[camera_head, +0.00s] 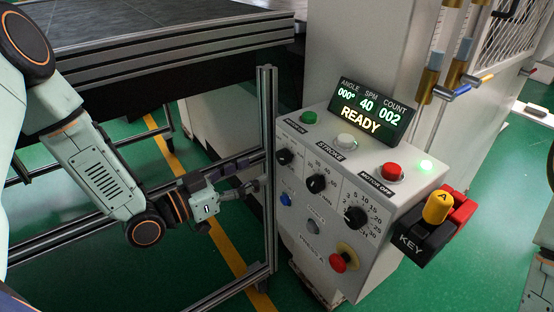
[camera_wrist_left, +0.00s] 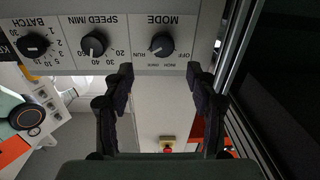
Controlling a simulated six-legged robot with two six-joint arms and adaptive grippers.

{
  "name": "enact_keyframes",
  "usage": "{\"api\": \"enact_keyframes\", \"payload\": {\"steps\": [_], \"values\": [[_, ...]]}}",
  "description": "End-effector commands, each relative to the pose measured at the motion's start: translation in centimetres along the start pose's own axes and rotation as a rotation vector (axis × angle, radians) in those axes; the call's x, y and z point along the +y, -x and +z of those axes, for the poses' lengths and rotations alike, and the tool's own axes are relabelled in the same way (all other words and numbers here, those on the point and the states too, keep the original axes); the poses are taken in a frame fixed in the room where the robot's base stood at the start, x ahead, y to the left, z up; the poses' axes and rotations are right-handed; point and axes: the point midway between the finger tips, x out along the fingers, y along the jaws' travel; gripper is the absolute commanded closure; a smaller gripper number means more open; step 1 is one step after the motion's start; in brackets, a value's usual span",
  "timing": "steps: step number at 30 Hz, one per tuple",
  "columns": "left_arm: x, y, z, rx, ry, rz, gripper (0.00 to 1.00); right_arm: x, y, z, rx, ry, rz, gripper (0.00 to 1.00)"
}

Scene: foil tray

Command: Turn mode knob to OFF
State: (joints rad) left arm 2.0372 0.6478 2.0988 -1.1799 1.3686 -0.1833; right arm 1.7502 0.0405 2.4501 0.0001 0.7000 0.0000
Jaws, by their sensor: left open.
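The mode knob (camera_head: 284,156) is a black dial at the left of the control panel's knob row. In the left wrist view, which is upside down, the mode knob (camera_wrist_left: 162,44) sits under the MODE heading. OFF is printed on its picture-right side and RUN on its picture-left. Its light pointer mark seems turned to the lower left, away from OFF. My left gripper (camera_head: 252,187) is left of the panel, lower than the knob. In the wrist view the left gripper (camera_wrist_left: 160,76) is open and empty, its fingertips apart and not touching the knob. My right gripper is not in view.
The grey control box (camera_head: 318,262) also carries a speed knob (camera_head: 316,183), a batch knob (camera_head: 356,217), a red stop button (camera_head: 344,257) and a lit display (camera_head: 371,109) reading READY. A metal frame post (camera_head: 267,150) stands close beside my left gripper.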

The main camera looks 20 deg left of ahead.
Motion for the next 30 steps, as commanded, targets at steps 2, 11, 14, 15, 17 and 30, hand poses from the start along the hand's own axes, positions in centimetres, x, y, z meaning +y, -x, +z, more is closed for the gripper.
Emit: {"api": "enact_keyframes", "payload": {"steps": [2, 11, 14, 15, 17, 30], "values": [[0.1, -0.9, 0.2, -0.002, -0.004, 0.004, 0.42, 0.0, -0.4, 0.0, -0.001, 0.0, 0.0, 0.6], [0.1, -4.6, 0.2, -0.002, -0.004, 0.005, 0.42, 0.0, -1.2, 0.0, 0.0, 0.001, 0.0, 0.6], [0.0, -5.7, 0.2, -0.003, -0.003, 0.004, 0.42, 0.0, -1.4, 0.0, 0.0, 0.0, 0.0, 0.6], [0.0, -6.1, 0.2, -0.003, -0.003, 0.005, 0.42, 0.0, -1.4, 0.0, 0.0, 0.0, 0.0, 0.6], [-0.1, -6.5, 0.2, -0.003, -0.002, 0.004, 0.42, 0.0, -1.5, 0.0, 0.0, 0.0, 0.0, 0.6], [-0.2, -7.3, 0.1, -0.002, 0.0, 0.002, 0.43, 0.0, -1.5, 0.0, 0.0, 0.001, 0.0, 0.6]]}}
